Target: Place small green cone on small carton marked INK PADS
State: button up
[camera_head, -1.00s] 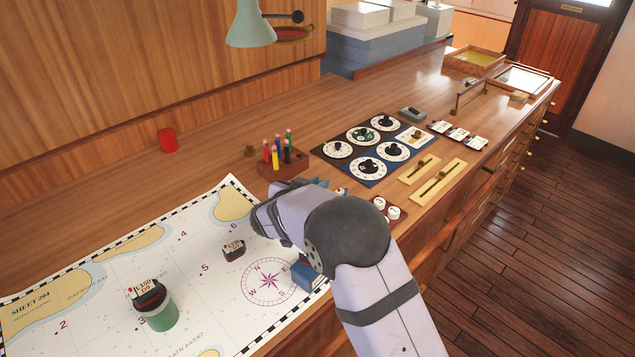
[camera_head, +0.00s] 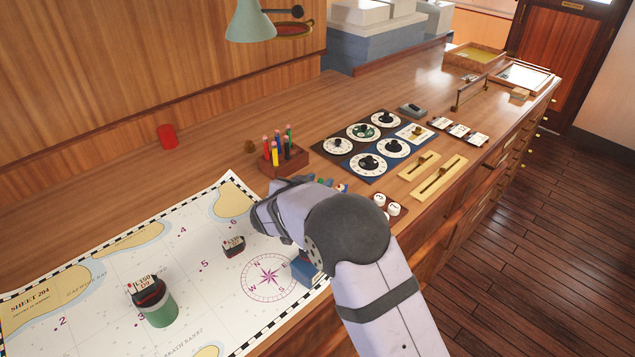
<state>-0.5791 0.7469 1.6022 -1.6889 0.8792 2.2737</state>
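I cannot make out the small green cone in this view. No carton with a readable INK PADS mark shows. A blue block-like thing (camera_head: 303,271) shows in part at the chart's right edge, just below my arm's joint; I cannot tell what it is. Several small coloured pieces (camera_head: 341,188) show just behind my arm, partly hidden and too small to tell apart. My arm reaches in from the lower right over the chart's right end. My gripper's fingers are hidden by the arm, so their state and anything in them do not show.
The chart (camera_head: 190,262) bears a green cylinder (camera_head: 160,312) with a dark labelled piece on top and another small dark labelled piece (camera_head: 234,246). A pencil block (camera_head: 283,165), dial panels (camera_head: 350,170), a switch plate (camera_head: 388,205) and a red cylinder (camera_head: 168,136) stand on the counter.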

jog(key=shift+r+p, duration=0.2)
jog(key=shift+p, duration=0.15)
jog(key=shift+s+a, duration=0.2)
jog(key=b+v, duration=0.5)
jog(key=v, duration=0.6)
jog(key=shift+s, duration=0.25)
jog(key=shift+r, duration=0.1)
